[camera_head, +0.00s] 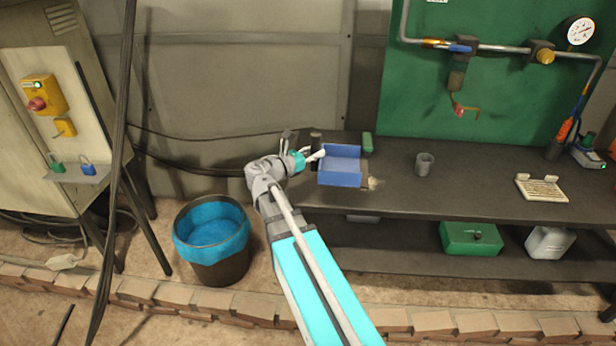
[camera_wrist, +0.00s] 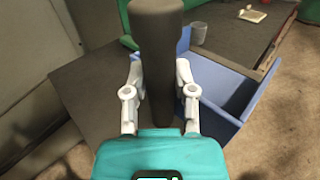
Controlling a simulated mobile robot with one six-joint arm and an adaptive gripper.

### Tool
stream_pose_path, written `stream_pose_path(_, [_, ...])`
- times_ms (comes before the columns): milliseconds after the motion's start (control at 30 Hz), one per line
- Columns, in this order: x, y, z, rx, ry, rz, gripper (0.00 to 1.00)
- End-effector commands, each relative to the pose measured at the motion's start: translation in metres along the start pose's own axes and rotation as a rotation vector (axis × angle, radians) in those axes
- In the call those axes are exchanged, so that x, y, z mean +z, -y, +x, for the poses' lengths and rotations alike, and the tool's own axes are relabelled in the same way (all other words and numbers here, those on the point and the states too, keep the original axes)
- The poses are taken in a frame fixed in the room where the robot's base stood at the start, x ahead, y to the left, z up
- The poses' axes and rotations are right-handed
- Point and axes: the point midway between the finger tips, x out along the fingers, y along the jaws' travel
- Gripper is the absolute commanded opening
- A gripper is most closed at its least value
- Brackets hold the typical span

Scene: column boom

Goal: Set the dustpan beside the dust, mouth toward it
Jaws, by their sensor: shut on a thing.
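The blue dustpan (camera_head: 340,165) is at the left end of the dark workbench, near its front edge. I cannot tell whether it rests on the bench or hangs just above it, nor exactly which way its mouth faces. It shows behind my gripper in the wrist view (camera_wrist: 222,82). Its dark, thick, upright handle (camera_wrist: 157,45) is between my fingers. My gripper (camera_wrist: 158,88) is shut on that handle; in the head view my gripper (camera_head: 313,156) is at the pan's left. A small pale dust pile (camera_head: 374,183) lies right beside the pan's right side.
A grey cup (camera_head: 424,164) and a cream slotted tray (camera_head: 541,189) stand on the workbench (camera_head: 470,190) to the right. A green block (camera_head: 367,142) is behind the pan. A blue-lined bin (camera_head: 213,245) stands on the floor at left. The bench between cup and tray is clear.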

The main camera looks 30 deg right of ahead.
Motion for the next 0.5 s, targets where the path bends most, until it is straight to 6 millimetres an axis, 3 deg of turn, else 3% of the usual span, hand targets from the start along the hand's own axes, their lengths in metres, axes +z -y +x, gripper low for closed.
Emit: stream_pose_path(500, [0.001,-0.005,-0.012,0.020,0.001,-0.001,0.00])
